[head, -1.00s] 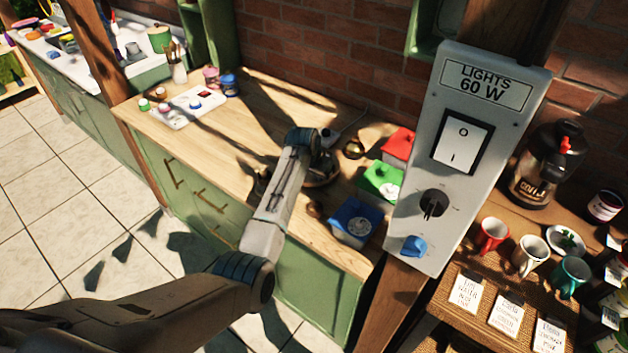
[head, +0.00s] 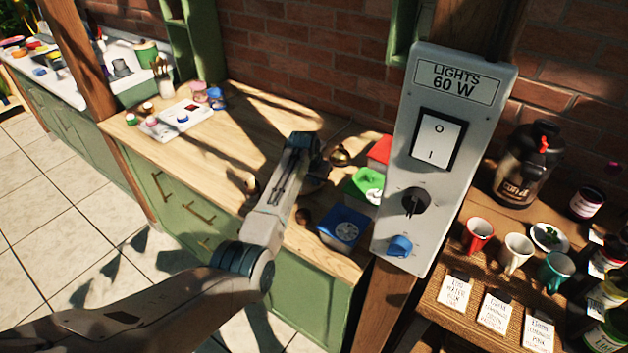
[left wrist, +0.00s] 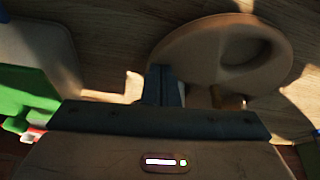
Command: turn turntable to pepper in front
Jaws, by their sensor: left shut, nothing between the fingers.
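The turntable shows in the left wrist view as a round, pale wooden disc (left wrist: 205,52) with a dark round recess toward its right. In the head view it is mostly hidden behind my left arm. My left gripper (left wrist: 163,75) is shut and empty, its fingertips close to the disc's left lower edge. I cannot tell whether they touch it. In the head view my left gripper (head: 304,145) is over the wooden counter, its fingertips hidden. Small brass-coloured things stand around it, one behind (head: 340,155) and one in front (head: 303,217). I cannot make out which thing is the pepper.
Blue (head: 343,228), green (head: 365,185) and red (head: 379,151) boxes stand right of my left gripper. A grey light-switch panel (head: 440,165) rises in the right foreground. Bare counter (head: 235,130) lies between.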

